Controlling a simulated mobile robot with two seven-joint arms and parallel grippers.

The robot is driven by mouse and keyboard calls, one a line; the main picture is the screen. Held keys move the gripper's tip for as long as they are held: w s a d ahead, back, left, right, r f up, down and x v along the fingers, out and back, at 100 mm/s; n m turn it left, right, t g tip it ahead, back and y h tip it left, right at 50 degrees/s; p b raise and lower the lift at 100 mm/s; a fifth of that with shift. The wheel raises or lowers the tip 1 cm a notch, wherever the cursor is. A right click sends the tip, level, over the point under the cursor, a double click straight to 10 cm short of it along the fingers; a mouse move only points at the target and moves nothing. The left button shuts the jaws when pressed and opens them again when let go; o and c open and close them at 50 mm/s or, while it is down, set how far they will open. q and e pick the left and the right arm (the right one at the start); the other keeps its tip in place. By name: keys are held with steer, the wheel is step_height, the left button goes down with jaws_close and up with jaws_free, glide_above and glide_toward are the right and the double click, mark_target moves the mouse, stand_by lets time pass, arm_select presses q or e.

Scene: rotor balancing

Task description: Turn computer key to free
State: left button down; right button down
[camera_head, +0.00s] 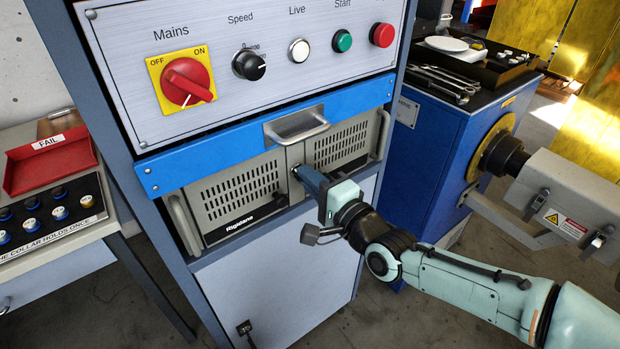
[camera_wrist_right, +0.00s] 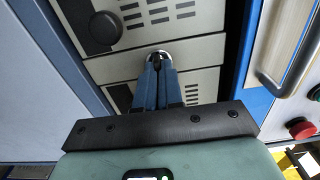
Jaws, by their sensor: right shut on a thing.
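The grey rack computer (camera_head: 240,197) with vented panels sits in the blue cabinet below the control panel. My right gripper (camera_head: 298,172) reaches its front panel, between the two vent grilles. In the right wrist view the two blue fingers (camera_wrist_right: 157,68) are shut on a small dark key (camera_wrist_right: 157,58) at a round silver key switch (camera_wrist_right: 157,55). The fingers hide most of the key, so its exact angle cannot be told. My left gripper is not in view.
Above are a blue strip with a metal handle (camera_head: 297,126) and a panel with a red Mains switch (camera_head: 187,81), speed knob and buttons. A red FAIL tray (camera_head: 48,160) is at left. A blue bench (camera_head: 430,150) with tools stands at right.

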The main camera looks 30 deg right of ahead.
steer(key=c, duration=1.3)
jaws_free()
